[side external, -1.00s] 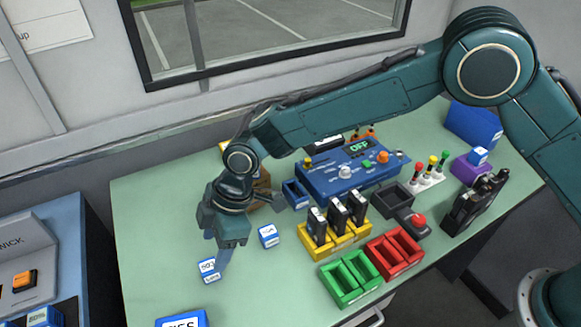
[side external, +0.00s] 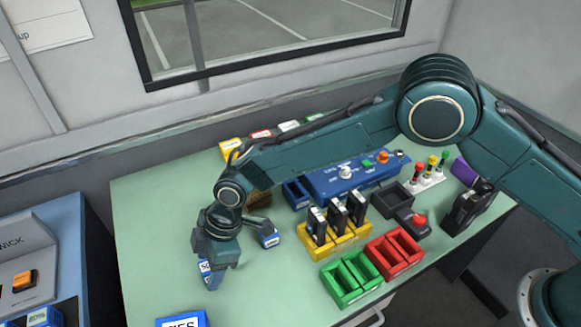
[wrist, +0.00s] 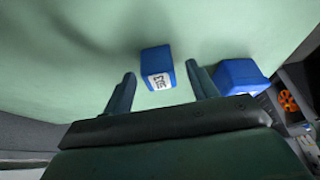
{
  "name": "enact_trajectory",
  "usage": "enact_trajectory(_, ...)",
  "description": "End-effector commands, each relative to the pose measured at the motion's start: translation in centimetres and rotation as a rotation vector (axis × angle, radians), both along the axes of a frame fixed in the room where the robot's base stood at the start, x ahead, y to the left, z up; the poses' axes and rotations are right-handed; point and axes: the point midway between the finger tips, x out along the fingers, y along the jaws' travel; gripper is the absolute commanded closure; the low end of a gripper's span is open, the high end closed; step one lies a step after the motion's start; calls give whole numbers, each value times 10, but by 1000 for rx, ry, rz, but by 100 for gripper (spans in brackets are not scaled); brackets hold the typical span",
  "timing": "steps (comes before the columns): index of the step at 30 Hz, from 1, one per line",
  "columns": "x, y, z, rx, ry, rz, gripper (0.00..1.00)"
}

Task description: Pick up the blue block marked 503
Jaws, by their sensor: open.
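The blue block with a white label (wrist: 158,80) shows in the wrist view between my two open fingers; its label appears to read 503, turned round. In the side view this block (side external: 207,275) stands on the green table, partly hidden by my gripper. My gripper (side external: 217,266) is low over it, pointing down, with its jaws apart. In the wrist view the fingers (wrist: 161,72) lie to either side of the block, with gaps visible. Whether they reach down around it I cannot tell.
A yellow rack (side external: 330,245), green tray (side external: 350,280) and red tray (side external: 395,255) stand further right.

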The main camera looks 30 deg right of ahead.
Motion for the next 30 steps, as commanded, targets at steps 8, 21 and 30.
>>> enact_trajectory(8, 0, 4, -10, 0, 0, 0, 42)
enact_trajectory(21, 0, 4, -9, 0, 0, 0, 50)
enact_trajectory(30, 0, 4, -9, 0, 0, 0, 90)
